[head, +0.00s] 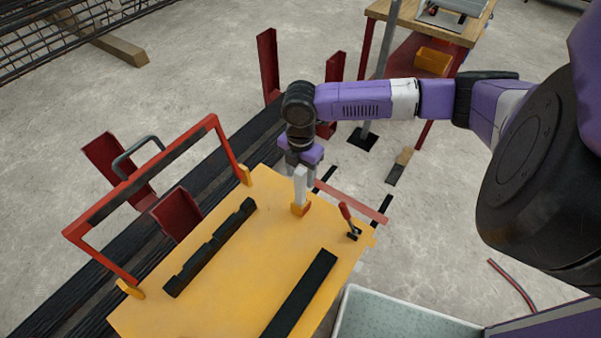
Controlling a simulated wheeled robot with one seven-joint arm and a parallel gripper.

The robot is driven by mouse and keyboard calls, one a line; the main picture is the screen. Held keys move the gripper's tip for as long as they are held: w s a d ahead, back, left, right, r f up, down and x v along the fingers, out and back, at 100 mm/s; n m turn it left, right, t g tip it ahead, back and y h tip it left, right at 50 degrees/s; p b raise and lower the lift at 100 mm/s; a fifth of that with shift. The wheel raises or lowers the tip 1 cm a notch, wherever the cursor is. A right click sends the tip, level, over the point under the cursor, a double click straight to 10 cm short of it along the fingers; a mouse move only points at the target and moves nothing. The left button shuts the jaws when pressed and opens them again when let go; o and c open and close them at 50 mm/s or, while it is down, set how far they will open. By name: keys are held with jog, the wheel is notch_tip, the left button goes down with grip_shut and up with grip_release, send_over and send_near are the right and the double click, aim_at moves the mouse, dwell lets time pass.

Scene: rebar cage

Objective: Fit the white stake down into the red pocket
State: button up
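The white stake (300,187) stands about upright directly below my gripper (300,165), which appears shut on its upper end. Its lower end meets a small orange block (300,209) near the far right part of the yellow plate (225,275). I cannot tell whether the stake is inside the block or just in front of or above it. No pocket on the plate looks clearly red; this block is orange. Dark red channel pieces (178,214) stand on the black beams to the left, and I cannot tell whether one is the pocket.
A red-handled clamp (348,220) stands right of the stake, and a flat red bar (350,201) lies behind it. A red frame (150,180) rises at the plate's left. Black notched (210,247) and plain (300,295) bars lie on the plate. A grey bin (390,318) is in front.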

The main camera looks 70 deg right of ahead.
jog(key=shift+r, duration=3.9)
